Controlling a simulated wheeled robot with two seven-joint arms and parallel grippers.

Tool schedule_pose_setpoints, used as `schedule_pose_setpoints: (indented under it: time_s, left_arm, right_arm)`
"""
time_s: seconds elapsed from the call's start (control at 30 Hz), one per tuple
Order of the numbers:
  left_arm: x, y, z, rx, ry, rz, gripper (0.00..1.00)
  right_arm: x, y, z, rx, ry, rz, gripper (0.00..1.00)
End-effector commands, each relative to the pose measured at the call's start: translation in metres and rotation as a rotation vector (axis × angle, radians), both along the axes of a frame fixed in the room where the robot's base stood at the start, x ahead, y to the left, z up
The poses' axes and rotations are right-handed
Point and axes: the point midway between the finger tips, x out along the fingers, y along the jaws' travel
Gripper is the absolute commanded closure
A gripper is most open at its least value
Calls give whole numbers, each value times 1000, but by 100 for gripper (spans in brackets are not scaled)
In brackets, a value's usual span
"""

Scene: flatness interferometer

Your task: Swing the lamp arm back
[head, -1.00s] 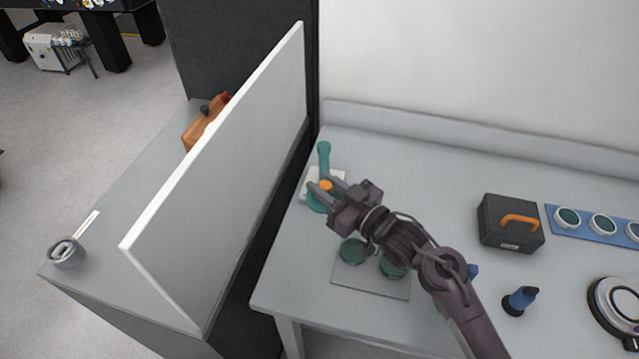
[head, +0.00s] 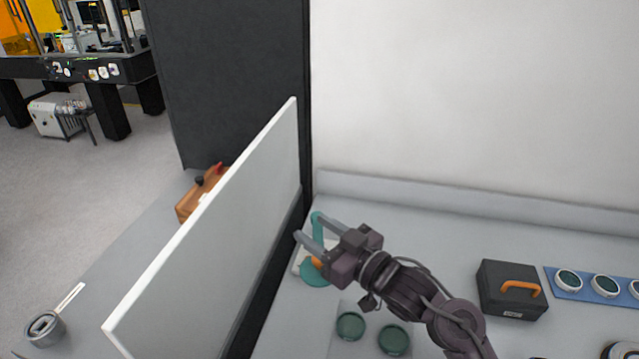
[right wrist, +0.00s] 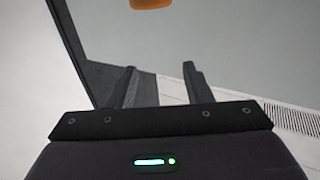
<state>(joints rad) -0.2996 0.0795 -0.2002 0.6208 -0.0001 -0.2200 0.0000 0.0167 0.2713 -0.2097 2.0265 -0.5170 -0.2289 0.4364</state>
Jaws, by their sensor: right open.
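A teal lamp (head: 314,274) stands on a pale base at the bench's left end, beside the partition. Its teal arm (head: 317,224) points towards the back, and an orange part (head: 316,263) shows on it. My right gripper (head: 310,227) is open and empty, with its fingers over the lamp in the picture and partly hiding it. I cannot tell whether they touch it. In the right wrist view the two fingers (right wrist: 165,80) stand apart, with an orange thing (right wrist: 150,4) at the top edge. My left gripper is not in view.
A white-edged partition (head: 215,235) rises close to the left of the lamp. Two round green pieces (head: 351,325) lie in front. A black case (head: 510,289) with an orange handle and a blue tray (head: 585,285) are at the right.

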Motion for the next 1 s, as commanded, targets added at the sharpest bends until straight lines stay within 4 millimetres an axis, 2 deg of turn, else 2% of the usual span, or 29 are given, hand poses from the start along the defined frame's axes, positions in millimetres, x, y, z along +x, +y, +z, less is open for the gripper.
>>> schedule_pose_setpoints:
  time_s: [0.03, 0.3, 0.5, 0.7, 0.97, 1.0]
  left_arm:
    - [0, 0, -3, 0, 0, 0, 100]
    - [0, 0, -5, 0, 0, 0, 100]
    - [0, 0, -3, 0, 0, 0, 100]
    - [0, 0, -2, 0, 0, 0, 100]
    - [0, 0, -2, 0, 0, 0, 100]
    - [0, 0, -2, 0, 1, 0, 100]
  right_arm:
    - [0, 0, 14, -2, -8, 0, 55]
    - [0, -1, 82, -1, -9, -2, 55]
    - [0, -1, 117, -1, -5, -1, 55]
    - [0, -1, 130, -1, -1, -2, 55]
    - [0, -1, 130, -1, 1, -1, 55]
    - [0, -1, 130, -1, 1, -1, 59]
